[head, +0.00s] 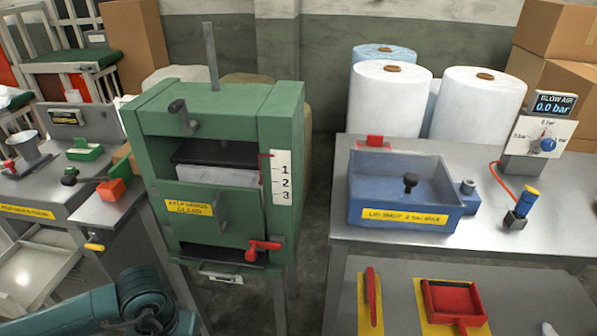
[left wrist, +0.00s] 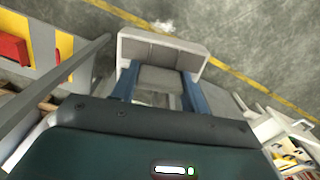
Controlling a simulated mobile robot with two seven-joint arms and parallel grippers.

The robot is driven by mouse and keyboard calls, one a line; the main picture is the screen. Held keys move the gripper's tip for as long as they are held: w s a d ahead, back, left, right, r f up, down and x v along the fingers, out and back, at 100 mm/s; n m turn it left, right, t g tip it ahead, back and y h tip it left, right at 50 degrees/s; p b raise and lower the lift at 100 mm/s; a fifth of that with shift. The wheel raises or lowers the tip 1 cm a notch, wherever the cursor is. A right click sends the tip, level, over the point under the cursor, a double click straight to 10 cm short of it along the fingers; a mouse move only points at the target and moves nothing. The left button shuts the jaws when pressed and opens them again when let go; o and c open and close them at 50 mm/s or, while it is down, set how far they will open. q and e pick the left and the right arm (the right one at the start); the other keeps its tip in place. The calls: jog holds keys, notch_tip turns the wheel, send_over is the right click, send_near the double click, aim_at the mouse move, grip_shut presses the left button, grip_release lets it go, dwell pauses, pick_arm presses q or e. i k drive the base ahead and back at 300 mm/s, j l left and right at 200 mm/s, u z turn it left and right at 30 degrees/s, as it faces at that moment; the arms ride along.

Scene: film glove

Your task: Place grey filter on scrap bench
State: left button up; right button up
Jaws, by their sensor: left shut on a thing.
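My left gripper (left wrist: 157,88) shows in the left wrist view. Its blue fingers are shut on a pale grey, box-like piece (left wrist: 162,48), which looks like the grey filter. The piece is held above a concrete floor with a yellow line. In the head view only my teal left arm shows at the lower left; its gripper and the filter are out of that view. A grey bench with a red dustpan (head: 453,299) and red brush (head: 371,297) on yellow patches stands at the lower right. No readable label shows which bench is the scrap bench. My right gripper is not in view.
A green press-like cabinet (head: 150,140) stands in the middle. A steel bench (head: 480,245) at the right carries a blue tray (head: 365,215) and an air gauge (head: 540,135). Another bench (head: 60,190) with small tools is at the left. White rolls (head: 390,105) stand behind.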

aim_at(554, 203)
jog(key=k+l+z, duration=0.1)
jog(key=l+z, duration=0.2)
jog(key=l, duration=1.55)
jog(key=i+l+z, duration=0.1)
jog(key=l+z, duration=0.2)
jog(key=l, duration=1.55)
